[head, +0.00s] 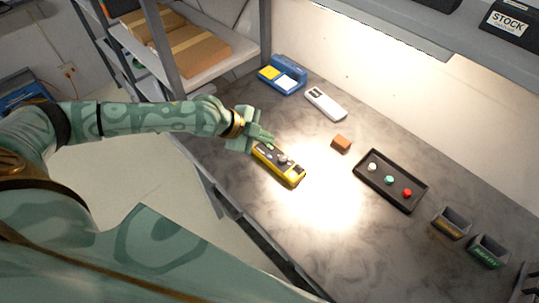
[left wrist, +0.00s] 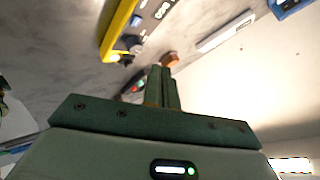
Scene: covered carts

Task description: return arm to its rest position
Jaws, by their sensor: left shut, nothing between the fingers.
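My left arm reaches in from the left in the head view. Its green gripper (head: 270,138) is shut and empty, at the far-left end of a yellow and black device (head: 292,177) on the grey worktop (head: 240,203). I cannot tell from the head view whether they touch. In the left wrist view the shut fingers (left wrist: 162,86) point into the scene, apart from the yellow device (left wrist: 118,28) in that picture. My right gripper is not in view.
A brown block (head: 341,144), a white device (head: 325,103), a blue device (head: 283,75) and a black tray (head: 408,203) with three small knobs stand on the worktop. Two dark bins (head: 452,222) (head: 488,251) are at right. A shelf with boxes (head: 197,55) stands behind the arm.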

